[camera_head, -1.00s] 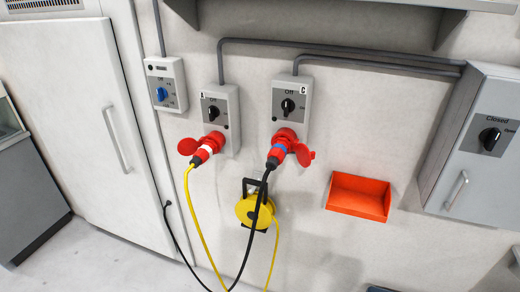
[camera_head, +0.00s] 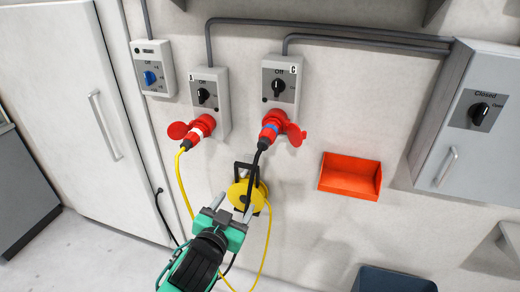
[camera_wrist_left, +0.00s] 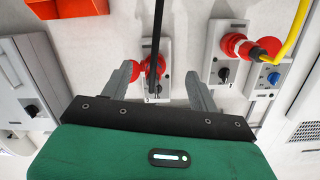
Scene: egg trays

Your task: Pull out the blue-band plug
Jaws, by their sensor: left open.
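The blue-band plug (camera_head: 266,132) sits in the red socket (camera_head: 274,119) below the wall box marked C (camera_head: 281,85), with its black cable hanging down. Its switch reads Off. My left gripper (camera_head: 233,204) is open and empty, below and left of the plug and apart from it. In the left wrist view the scene appears upside down; the black cable (camera_wrist_left: 157,35) and red socket (camera_wrist_left: 151,66) lie between the open fingers in the picture. The blue band cannot be made out there. My right gripper is not in view.
A white-band plug (camera_head: 196,132) with a yellow cable sits in the socket to the left. A yellow cable reel (camera_head: 240,192) hangs below, close to my left gripper. An orange-red bin (camera_head: 349,177) is on the wall at right. A dark blue bin (camera_head: 393,281) stands below.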

